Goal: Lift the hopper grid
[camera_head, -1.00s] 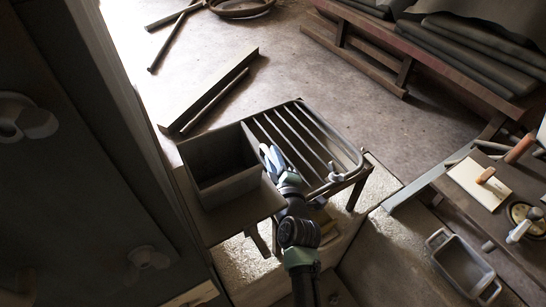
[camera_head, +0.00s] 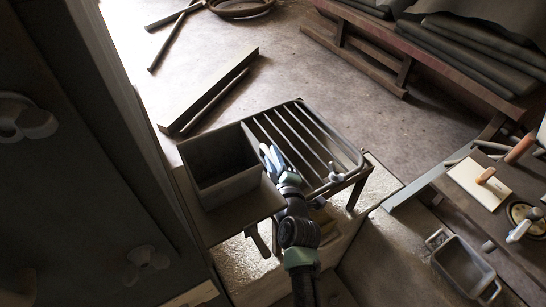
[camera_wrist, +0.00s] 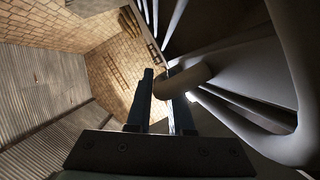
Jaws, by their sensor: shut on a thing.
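The hopper grid (camera_head: 307,139) is a dark metal frame with several parallel bars, lying beside the square box-shaped hopper opening (camera_head: 221,166) in the head view. My gripper (camera_head: 270,158) is at the grid's left edge, close to the box. In the wrist view the gripper fingers (camera_wrist: 160,98) are close together around a rounded tab or bar end (camera_wrist: 182,79) that joins the grid bars (camera_wrist: 262,110). The exact contact is partly hidden by the fingers.
A wing-nut-like clamp (camera_head: 335,171) sits at the grid's near right corner. A bench at the right holds a metal tray (camera_head: 463,268) and a board (camera_head: 479,180). Long beams (camera_head: 208,92) lie on the floor behind.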

